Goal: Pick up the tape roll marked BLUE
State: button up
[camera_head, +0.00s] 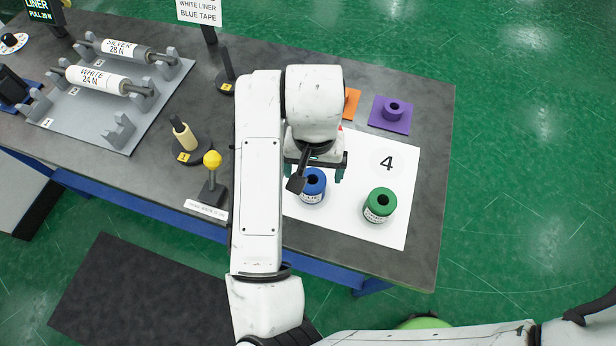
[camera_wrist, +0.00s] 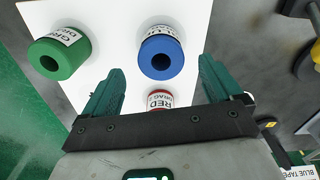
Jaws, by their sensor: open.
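The blue tape roll (camera_head: 313,186) stands upright on a white sheet (camera_head: 400,228), with a white label on its side. My gripper (camera_head: 316,172) is over the sheet, just above and behind the blue roll. In the wrist view the blue roll (camera_wrist: 161,55) lies ahead of the open fingers (camera_wrist: 160,88), with nothing between them. Its label is partly seen and I cannot read it fully. A red roll labelled RED (camera_wrist: 158,101) shows between the fingers, mostly hidden by the gripper's bar. A green roll (camera_head: 380,204) stands to the right of the blue one; it also shows in the wrist view (camera_wrist: 60,57).
A yellow-knobbed lever (camera_head: 212,160) stands left of my arm. A rack (camera_head: 92,112) holds SILVER and WHITE rolls. The table's right edge is near the sheet.

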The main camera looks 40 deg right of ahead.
notch_tip(320, 180, down, 2)
jog(key=shift+w+f, duration=0.1)
jog(key=shift+f, duration=0.15)
jog(key=shift+a+f+p, duration=0.1)
jog(key=shift+f+p, duration=0.65)
jog(key=shift+f, duration=1.85)
jog(key=shift+c, duration=0.3)
jog(key=c, duration=1.2)
